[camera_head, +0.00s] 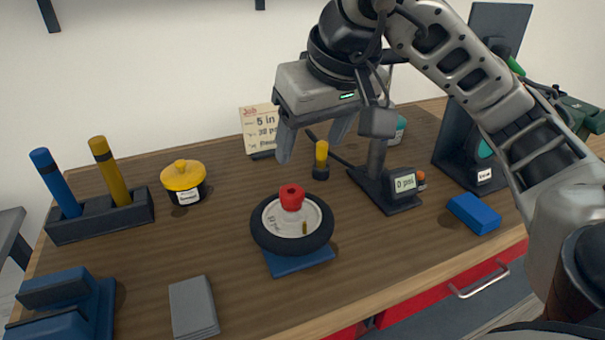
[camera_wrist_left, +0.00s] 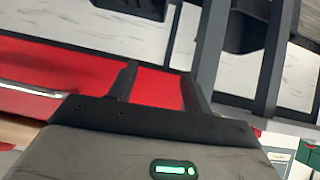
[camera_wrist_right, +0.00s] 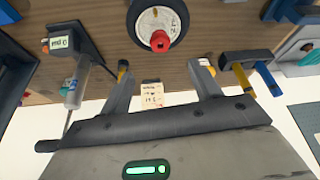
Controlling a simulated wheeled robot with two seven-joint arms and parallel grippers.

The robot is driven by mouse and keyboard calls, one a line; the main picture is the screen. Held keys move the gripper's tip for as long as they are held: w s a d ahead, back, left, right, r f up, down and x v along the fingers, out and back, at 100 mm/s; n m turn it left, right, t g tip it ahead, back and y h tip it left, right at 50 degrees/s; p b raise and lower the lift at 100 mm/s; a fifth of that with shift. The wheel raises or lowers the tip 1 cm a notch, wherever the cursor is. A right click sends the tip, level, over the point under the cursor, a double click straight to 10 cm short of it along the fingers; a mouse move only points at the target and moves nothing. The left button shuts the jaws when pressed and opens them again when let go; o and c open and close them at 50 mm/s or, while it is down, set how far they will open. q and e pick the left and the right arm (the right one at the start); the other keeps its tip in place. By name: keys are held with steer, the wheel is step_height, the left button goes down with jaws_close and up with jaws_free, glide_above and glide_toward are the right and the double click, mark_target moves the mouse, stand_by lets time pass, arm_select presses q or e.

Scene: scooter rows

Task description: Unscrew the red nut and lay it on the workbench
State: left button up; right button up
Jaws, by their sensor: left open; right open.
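The red nut (camera_head: 291,197) sits at the centre of a small black-tyred wheel (camera_head: 262,233), which lies flat on a blue block (camera_head: 300,262) on the wooden workbench (camera_head: 230,255). The nut also shows in the right wrist view (camera_wrist_right: 160,41), ahead of the fingers. My right gripper (camera_head: 330,155) is open and empty, above and behind the wheel, apart from the nut. My left gripper (camera_wrist_left: 160,85) is open and empty in its wrist view, facing a red drawer front and grey bars. It is outside the head view.
A yellow-lidded pot (camera_head: 182,180) and a holder with blue and yellow handles (camera_head: 100,215) stand left. A pump gauge (camera_head: 395,187), a yellow-capped item (camera_head: 321,158) and a blue box (camera_head: 474,213) stand right. A grey pad (camera_head: 194,307) lies in front. Bare wood surrounds the wheel.

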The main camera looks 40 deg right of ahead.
mark_target(294, 195)
steer(key=x, duration=1.3)
steer(key=shift+f+b, duration=0.3)
steer(key=shift+b, duration=0.05)
arm_select(q)
steer(key=shift+s+d+f, duration=0.1)
steer(key=shift+f, duration=0.05)
arm_select(e)
steer(key=c, duration=1.1)
steer(key=shift+o, duration=0.2)
steer(key=shift+d+f+n+y+b, duration=0.15)
steer(key=shift+n+y+b, duration=0.25)
steer(key=shift+n+b, duration=0.45)
steer(key=n+y+b, duration=0.1)
steer(key=n, duration=0.1)
steer(key=n+b, duration=0.1)
steer(key=n, duration=0.1)
steer(key=shift+n+g+y, duration=0.3)
steer(key=shift+n+y, duration=0.05)
steer(key=shift+y, duration=0.05)
arm_select(q)
step_height(294, 195, down, 2)
steer(key=shift+d+f, duration=0.1)
steer(key=shift+d, duration=0.05)
arm_select(e)
steer(key=shift+n, duration=0.3)
steer(key=shift+a, duration=0.2)
